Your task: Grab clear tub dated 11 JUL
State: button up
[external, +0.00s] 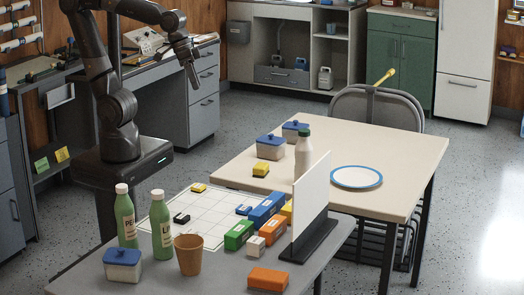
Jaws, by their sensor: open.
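Three pale, see-through-looking tubs with blue lids are in the external view. One tub (122,271) stands at the front left corner of the grey table. A second tub (270,152) stands on the cream table's left part, and a third tub (291,137) stands just behind it. No date is readable on any of them, so I cannot tell which is dated 11 JUL. My gripper (192,82) is raised in the air at the upper left, pointing down, open and empty. It is well apart from all the tubs.
Two green bottles (162,226) and a brown cup (188,256) crowd the front tub. A white upright panel (311,208) stands right of several coloured boxes (266,208). A blue-rimmed plate (356,177) lies on the cream table (400,150).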

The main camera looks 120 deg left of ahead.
jog(key=w+a+f+n+g, duration=0.1)
jog(key=w+a+f+n, duration=0.2)
jog(key=w+a+n, duration=0.5)
jog(key=n+g, duration=0.4)
jog(key=n, duration=1.7)
send_over(271, 139)
jog(key=f, duration=1.8)
jog(key=shift+d+f, duration=0.25)
jog(key=shift+f, duration=0.15)
jog(key=shift+s+a+f, duration=0.1)
jog(key=shift+a+f, duration=0.1)
jog(key=shift+f, duration=0.1)
jog(key=f, duration=1)
jog(key=shift+a+f, duration=0.3)
jog(key=shift+f, duration=0.05)
jog(key=shift+c, duration=0.3)
jog(key=c, duration=1.1)
jog(key=shift+r, duration=0.15)
